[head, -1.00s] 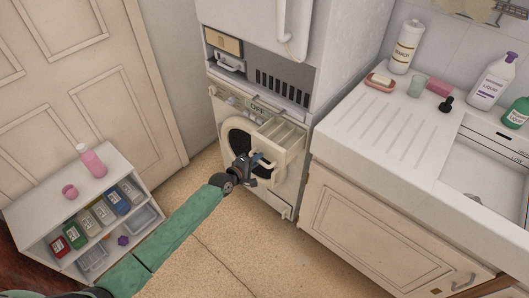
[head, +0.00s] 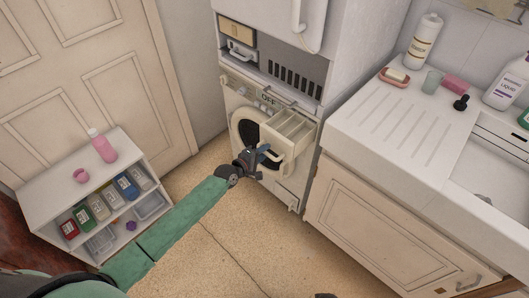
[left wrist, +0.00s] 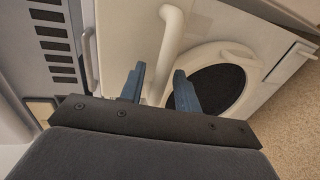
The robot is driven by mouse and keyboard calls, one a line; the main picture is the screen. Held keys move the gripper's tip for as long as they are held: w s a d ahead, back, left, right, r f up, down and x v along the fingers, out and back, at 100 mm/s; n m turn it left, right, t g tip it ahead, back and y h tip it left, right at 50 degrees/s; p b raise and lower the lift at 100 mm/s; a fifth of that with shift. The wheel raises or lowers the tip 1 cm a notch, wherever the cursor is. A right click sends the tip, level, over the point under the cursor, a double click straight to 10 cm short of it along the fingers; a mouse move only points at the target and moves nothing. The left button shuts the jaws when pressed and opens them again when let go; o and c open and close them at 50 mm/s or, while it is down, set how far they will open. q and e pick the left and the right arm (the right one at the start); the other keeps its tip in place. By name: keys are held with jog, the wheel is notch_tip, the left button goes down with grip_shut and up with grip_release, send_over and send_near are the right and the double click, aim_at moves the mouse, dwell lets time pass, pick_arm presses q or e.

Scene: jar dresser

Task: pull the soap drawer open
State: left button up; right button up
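The soap drawer (head: 290,128) is a cream, divided box at the top of the white washing machine (head: 240,118). It stands well out from the machine, its compartments showing from above. My left gripper (head: 264,156) is at the drawer's front handle. In the left wrist view, its two blue fingers (left wrist: 160,88) are spread, with the pale curved handle (left wrist: 172,40) between them and room beside it. I cannot tell if either finger touches the handle. A small dark piece at the bottom edge of the head view may be my right gripper (head: 325,295); its fingers are not visible.
The counter (head: 375,120) with sink and bottles stands right of the machine. A low white shelf (head: 65,178) with coloured boxes is at the left. The round machine door (left wrist: 222,82) lies below the drawer. The floor (head: 215,240) in front is clear.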

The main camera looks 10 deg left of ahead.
pick_arm(q)
jog(key=b+v, duration=0.1)
jog(key=v, duration=0.6)
jog(key=shift+b, duration=0.4)
pick_arm(e)
jog(key=shift+w+a+r, duration=0.15)
jog(key=shift+r, duration=1.15)
jog(key=shift+w+a+r, duration=0.1)
jog(key=shift+r, duration=1.15)
pick_arm(q)
jog(key=shift+s, duration=0.1)
jog(key=s+a+f+m+g+y, duration=0.3)
jog(key=s+a+f+m+y, duration=0.15)
jog(key=f+m, duration=0.4)
jog(key=s+a+f+m+g+y, duration=0.35)
jog(key=s+a+f+m, duration=0.2)
jog(key=f, duration=0.65)
jog(key=s+d+f+g, duration=0.1)
jog(key=s+d+f, duration=0.1)
jog(key=s+f, duration=0.3)
jog(key=s+d+f+g, duration=0.1)
jog(key=s+f, duration=0.3)
jog(key=s, duration=1)
jog(key=s+d+f+n+g, duration=0.1)
jog(key=s+d+f+g, duration=0.1)
jog(key=s+f, duration=0.3)
jog(key=s+g, duration=0.1)
jog(key=s, duration=0.3)
jog(key=shift+s+d+f+y, duration=0.3)
jog(key=shift+s+f, duration=0.1)
